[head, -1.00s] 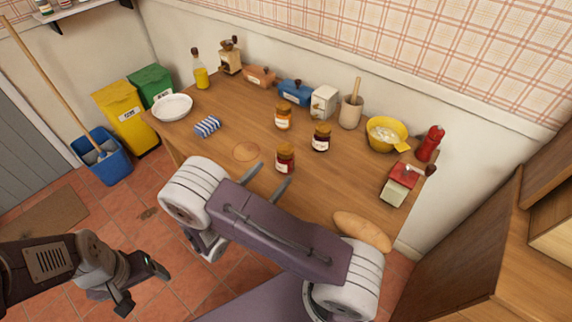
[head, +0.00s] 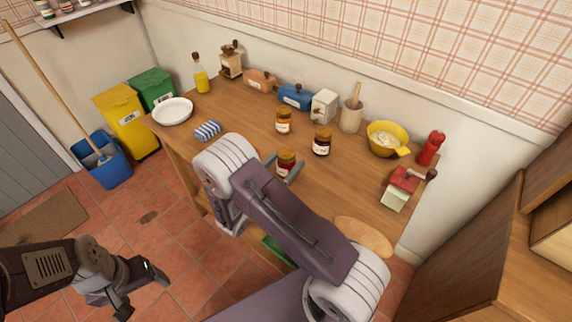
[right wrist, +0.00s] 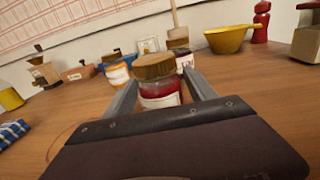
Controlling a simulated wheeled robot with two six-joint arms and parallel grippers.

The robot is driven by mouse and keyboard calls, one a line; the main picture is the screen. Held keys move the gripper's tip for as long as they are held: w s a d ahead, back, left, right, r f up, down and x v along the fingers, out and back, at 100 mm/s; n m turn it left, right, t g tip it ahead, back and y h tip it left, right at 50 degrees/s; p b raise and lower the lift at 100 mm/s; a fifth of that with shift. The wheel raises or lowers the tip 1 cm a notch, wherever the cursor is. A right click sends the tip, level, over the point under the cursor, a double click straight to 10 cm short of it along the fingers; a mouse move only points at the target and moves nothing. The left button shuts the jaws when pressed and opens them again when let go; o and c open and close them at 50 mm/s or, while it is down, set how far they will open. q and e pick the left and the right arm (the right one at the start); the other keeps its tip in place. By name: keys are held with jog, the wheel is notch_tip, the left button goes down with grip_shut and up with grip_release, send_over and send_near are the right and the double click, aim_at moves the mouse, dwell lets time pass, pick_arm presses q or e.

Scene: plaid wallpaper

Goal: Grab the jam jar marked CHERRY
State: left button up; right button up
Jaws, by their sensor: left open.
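Three jam jars with brown lids stand on the wooden table: a red jar (head: 286,163), an orange jar (head: 283,122) and a dark jar (head: 321,142). Their label words are too small to read. My right gripper (head: 283,166) is open around the red jar, one finger on each side. In the right wrist view the red jar (right wrist: 159,88) stands upright between the fingers, with the orange jar (right wrist: 118,74) and the partly hidden dark jar (right wrist: 184,61) behind. My left gripper (head: 141,289) is open and empty, low over the floor, left of the table.
Canisters and a utensil pot (head: 351,116) line the back. Bins (head: 125,120) stand left.

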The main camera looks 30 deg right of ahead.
aim_at(286, 152)
jog(key=c, duration=1.2)
jog(key=shift+r, duration=0.6)
notch_tip(286, 152, up, 3)
jog(key=shift+r+p, duration=0.1)
jog(key=shift+p, duration=0.5)
jog(key=s+d+r+p, duration=0.1)
jog(key=s+d+r, duration=0.1)
jog(key=s+d+r+p, duration=0.1)
jog(key=s+d+r, duration=0.1)
jog(key=s+d, duration=0.1)
jog(key=s+d+r+p, duration=0.2)
jog(key=s+d, duration=0.1)
jog(key=shift+d+r, duration=0.25)
jog(key=shift+r, duration=0.05)
